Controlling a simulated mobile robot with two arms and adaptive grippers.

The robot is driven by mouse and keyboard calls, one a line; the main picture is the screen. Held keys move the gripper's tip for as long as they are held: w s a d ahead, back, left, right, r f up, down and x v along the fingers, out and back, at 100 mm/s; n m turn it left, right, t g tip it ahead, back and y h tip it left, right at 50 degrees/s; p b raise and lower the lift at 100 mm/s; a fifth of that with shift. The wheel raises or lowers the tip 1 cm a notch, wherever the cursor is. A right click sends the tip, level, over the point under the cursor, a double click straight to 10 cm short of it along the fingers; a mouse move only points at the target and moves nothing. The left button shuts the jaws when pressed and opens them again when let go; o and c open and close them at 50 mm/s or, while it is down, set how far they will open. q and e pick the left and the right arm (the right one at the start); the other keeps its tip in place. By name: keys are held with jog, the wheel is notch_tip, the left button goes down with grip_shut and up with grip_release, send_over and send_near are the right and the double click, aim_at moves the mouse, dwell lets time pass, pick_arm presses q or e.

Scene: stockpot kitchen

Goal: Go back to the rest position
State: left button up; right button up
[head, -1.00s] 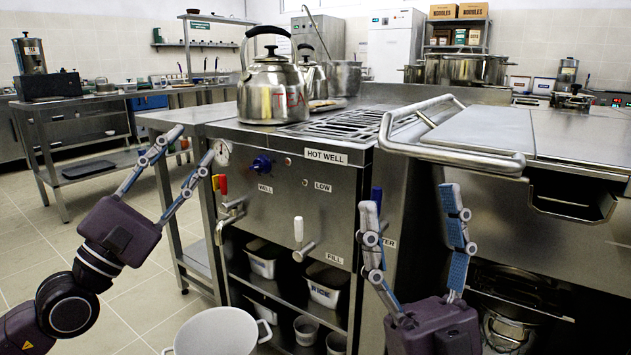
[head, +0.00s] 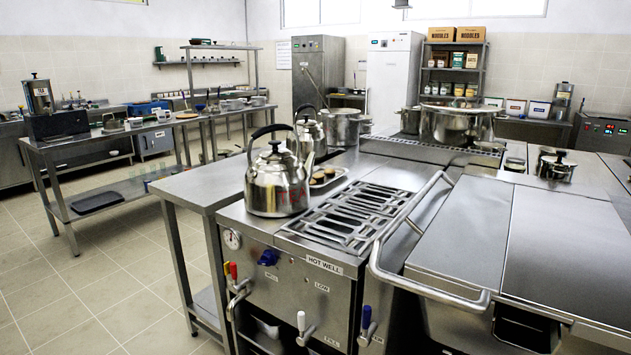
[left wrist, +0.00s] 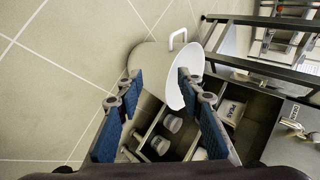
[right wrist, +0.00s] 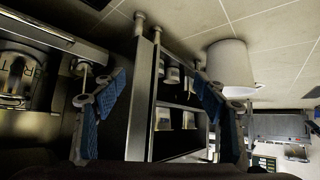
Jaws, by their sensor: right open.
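Neither gripper shows in the head view now. In the left wrist view my left gripper (left wrist: 159,78) is open, its blue-padded fingers apart with nothing held between them. In the right wrist view my right gripper (right wrist: 160,78) is open and empty, in front of the steel frame and shelves (right wrist: 142,95) of the unit.
A steel kettle marked TEA (head: 277,185) stands on the hot well unit beside the grate (head: 350,215). A tubular rail (head: 385,275) juts out at the right counter's front. Tiled floor (head: 100,290) at the left is clear. Labelled bins (left wrist: 229,110) sit on the lower shelves.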

pick_arm(q)
jog(key=s+d+f+n+g+p, duration=0.2)
jog(key=s+d+n+p, duration=0.1)
jog(key=s, duration=1.1)
jog(key=s+d+f+n+g+h+p, duration=0.1)
jog(key=s+d+f+n+g+p, duration=0.2)
jog(key=s, duration=1.1)
jog(key=s+d+f+n+g+p, duration=0.3)
jog(key=s+d+n, duration=0.3)
jog(key=s, duration=0.9)
jog(key=shift+d+h+p, duration=0.4)
jog(key=shift+p, duration=0.25)
pick_arm(e)
jog(key=s+d+f+g, duration=0.2)
jog(key=s+g, duration=0.1)
jog(key=s, duration=0.9)
jog(key=s+d+f+g+h, duration=0.1)
jog(key=s+d+g, duration=0.2)
jog(key=s, duration=0.9)
jog(key=s+d+f+g+h, duration=0.1)
jog(key=s+d+f+g, duration=0.1)
jog(key=s, duration=1)
jog(key=shift+d+f+g, duration=0.35)
jog(key=shift+d+g, duration=0.1)
jog(key=shift+g, duration=0.05)
pick_arm(q)
jog(key=shift+w, duration=0.1)
